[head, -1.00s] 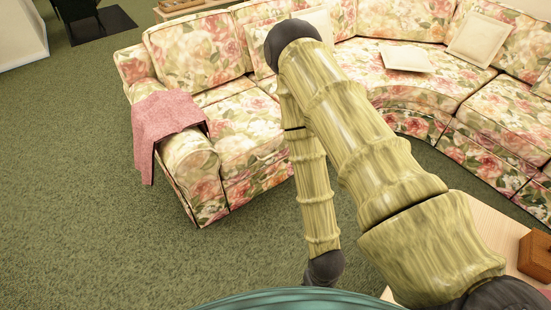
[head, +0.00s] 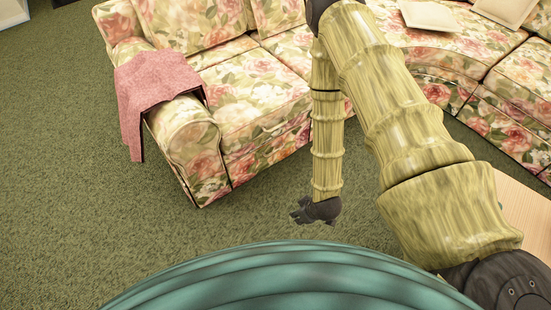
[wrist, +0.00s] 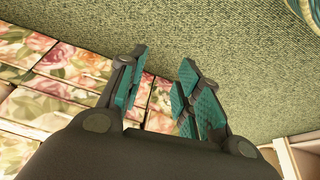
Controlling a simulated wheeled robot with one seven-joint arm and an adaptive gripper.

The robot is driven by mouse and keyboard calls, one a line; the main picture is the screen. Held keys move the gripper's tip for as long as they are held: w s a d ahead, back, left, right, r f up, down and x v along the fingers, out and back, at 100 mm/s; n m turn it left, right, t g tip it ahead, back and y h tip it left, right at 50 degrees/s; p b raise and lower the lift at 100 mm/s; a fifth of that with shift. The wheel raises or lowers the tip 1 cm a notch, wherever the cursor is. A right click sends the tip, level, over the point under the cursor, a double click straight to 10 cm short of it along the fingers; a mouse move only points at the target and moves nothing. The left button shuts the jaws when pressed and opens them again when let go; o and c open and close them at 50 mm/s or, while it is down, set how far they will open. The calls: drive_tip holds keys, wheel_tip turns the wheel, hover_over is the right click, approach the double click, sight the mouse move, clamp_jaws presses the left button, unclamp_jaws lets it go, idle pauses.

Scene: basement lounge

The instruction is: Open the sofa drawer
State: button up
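The floral sofa (head: 250,95) curves across the top of the head view. Its front panels below the seat cushions show, with dark seams between them. I cannot tell which panel is the drawer, and I see no clear handle. My gripper (head: 316,212) hangs at the end of my arm, in front of the sofa and above the carpet. In the wrist view my gripper (wrist: 160,88) has its two teal-padded fingers apart with nothing between them. The sofa's floral panels (wrist: 75,68) are on the left there, beyond the fingers. My arm hides part of the sofa.
A pink cloth (head: 160,88) hangs over the sofa's left armrest. A light wooden table (head: 528,205) stands at the right, close to my arm. Pale cushions (head: 428,14) lie on the sofa. The green carpet (head: 70,150) is clear at left.

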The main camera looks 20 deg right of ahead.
drive_tip(key=w+d+f+n+t+y+b, duration=0.1)
drive_tip(key=w+f+n+t+b, duration=0.25)
drive_tip(key=w+f+b, duration=0.55)
drive_tip(key=w+d+f+n+t+y+b, duration=0.15)
drive_tip(key=w+f+n+b, duration=0.4)
drive_tip(key=w, duration=0.55)
drive_tip(key=n+t+y+b, duration=0.2)
drive_tip(key=n+t+b, duration=0.45)
drive_tip(key=b, duration=1.05)
approach(276, 151)
drive_tip(key=shift+n+g+h, duration=0.25)
drive_tip(key=shift+n+g, duration=0.3)
drive_tip(key=shift+n, duration=0.2)
drive_tip(key=shift+r+b+x, duration=0.2)
drive_tip(key=shift+b+x, duration=2.3)
drive_tip(key=shift+x, duration=2.75)
drive_tip(key=shift+w+d, duration=0.1)
clamp_jaws()
